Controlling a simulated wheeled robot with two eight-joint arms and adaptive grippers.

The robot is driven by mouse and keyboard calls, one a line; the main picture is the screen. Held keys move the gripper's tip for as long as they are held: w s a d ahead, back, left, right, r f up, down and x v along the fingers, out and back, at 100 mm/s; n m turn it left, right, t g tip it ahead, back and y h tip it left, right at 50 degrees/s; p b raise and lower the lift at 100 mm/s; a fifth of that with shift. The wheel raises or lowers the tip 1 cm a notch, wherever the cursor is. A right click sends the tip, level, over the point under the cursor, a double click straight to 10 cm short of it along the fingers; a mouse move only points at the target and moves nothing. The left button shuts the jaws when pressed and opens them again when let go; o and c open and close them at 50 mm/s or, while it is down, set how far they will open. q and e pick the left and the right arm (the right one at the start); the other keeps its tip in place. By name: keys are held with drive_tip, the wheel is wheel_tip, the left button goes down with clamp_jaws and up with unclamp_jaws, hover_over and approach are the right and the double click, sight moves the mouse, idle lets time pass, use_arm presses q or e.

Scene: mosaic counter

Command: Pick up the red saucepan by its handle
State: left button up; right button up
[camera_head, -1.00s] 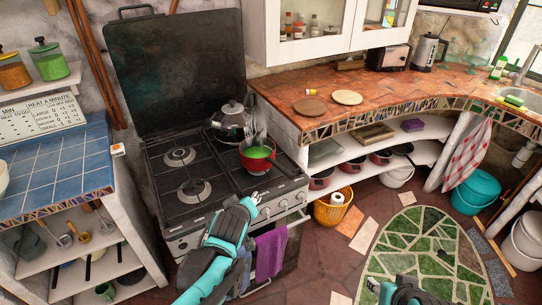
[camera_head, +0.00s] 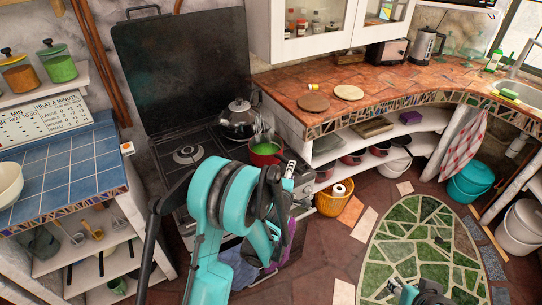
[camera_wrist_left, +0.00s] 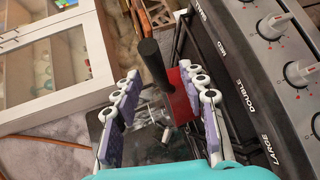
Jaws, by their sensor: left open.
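The red saucepan (camera_head: 264,155) with green contents sits on the stove's right front area in the head view; my left arm hides part of it. In the left wrist view, part of its red body (camera_wrist_left: 181,98) and its black handle (camera_wrist_left: 152,62) show. My left gripper (camera_wrist_left: 160,76) is open, with its two fingers on either side of the handle and no clear grip on it. In the head view, a pale part of this gripper (camera_head: 289,166) shows just right of the pan. My right gripper (camera_head: 418,294) is at the bottom edge, away from the stove.
A steel kettle (camera_head: 238,118) stands behind the pan. The stove's knobs (camera_wrist_left: 273,25) lie close to the right of my left gripper in the wrist view. The tiled counter (camera_head: 385,82) is to the right, with a wicker basket (camera_head: 328,204) below it.

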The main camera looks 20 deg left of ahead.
use_arm(q)
drive_tip(key=b+x, duration=0.1)
drive_tip(key=x, duration=0.3)
drive_tip(key=shift+w+r, duration=0.1)
drive_tip(key=shift+w, duration=0.15)
clamp_jaws()
drive_tip(key=shift+r, duration=0.1)
